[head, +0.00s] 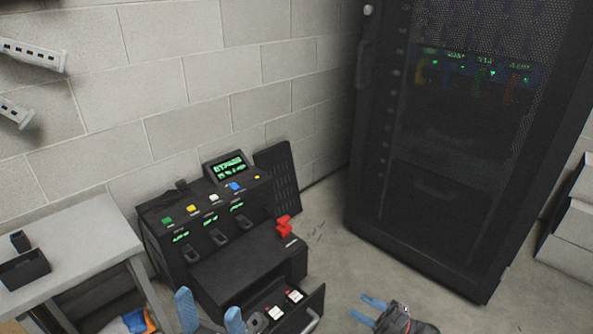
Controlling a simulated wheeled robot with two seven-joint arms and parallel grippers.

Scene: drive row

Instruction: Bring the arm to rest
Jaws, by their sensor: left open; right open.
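My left gripper (210,311) shows at the bottom of the head view. Its two blue fingers point up and stand apart with nothing between them, in front of the black console. My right gripper (367,309) is at the bottom right of centre. Its blue fingers point left, over the floor, and hold nothing that I can see. Both arms are mostly outside the picture.
A black console (240,262) with a lit screen and coloured buttons stands by the wall, its drawer (310,316) open near my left gripper. A red part (284,228) sits on it. A tall black rack (450,180) stands right. A grey table (70,245) stands left.

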